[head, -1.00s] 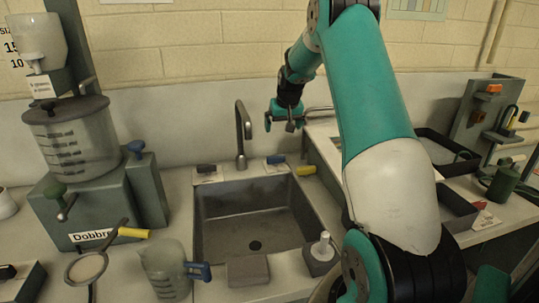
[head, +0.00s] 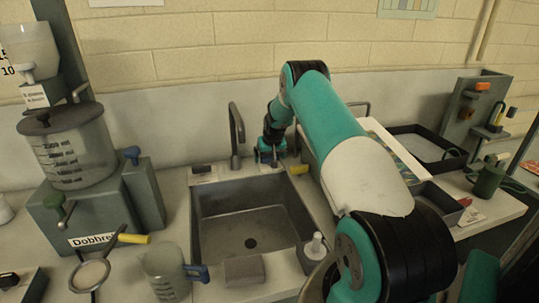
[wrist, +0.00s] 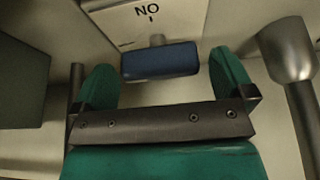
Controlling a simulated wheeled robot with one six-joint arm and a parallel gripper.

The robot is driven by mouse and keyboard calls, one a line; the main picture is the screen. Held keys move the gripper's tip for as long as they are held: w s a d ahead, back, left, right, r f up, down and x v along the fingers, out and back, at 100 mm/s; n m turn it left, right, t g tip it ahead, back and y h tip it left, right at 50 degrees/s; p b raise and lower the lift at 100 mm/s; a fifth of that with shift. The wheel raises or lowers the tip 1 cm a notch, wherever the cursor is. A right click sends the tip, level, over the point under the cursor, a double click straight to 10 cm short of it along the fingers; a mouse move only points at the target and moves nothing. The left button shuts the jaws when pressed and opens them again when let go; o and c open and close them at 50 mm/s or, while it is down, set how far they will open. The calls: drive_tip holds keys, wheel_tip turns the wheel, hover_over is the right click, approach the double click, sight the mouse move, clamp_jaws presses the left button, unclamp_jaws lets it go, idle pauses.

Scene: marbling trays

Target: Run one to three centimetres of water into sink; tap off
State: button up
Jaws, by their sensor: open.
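The grey sink (head: 207,228) is set in the counter; its bottom and drain show, and I see no water in it. The grey tap (head: 236,135) stands at its back edge, with no stream visible. It also shows at the right of the wrist view (wrist: 290,55). My gripper (head: 270,153) is low, just right of the tap. In the wrist view my gripper (wrist: 163,80) is open, its green fingers either side of a blue handle (wrist: 160,61), with gaps on both sides. A label (wrist: 150,14) reading "NO" in that view lies beyond the handle.
A black handle (head: 202,169) stands left of the tap and a yellow one (head: 299,170) right of my gripper. A pump bottle (head: 315,247), a grey block (head: 245,270) and a jug (head: 165,272) stand along the sink's front. A dark tray (head: 462,160) lies at right.

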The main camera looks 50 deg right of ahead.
drive_tip(key=shift+w+f, duration=0.15)
drive_tip(key=shift+f, duration=0.15)
drive_tip(key=c, duration=0.9)
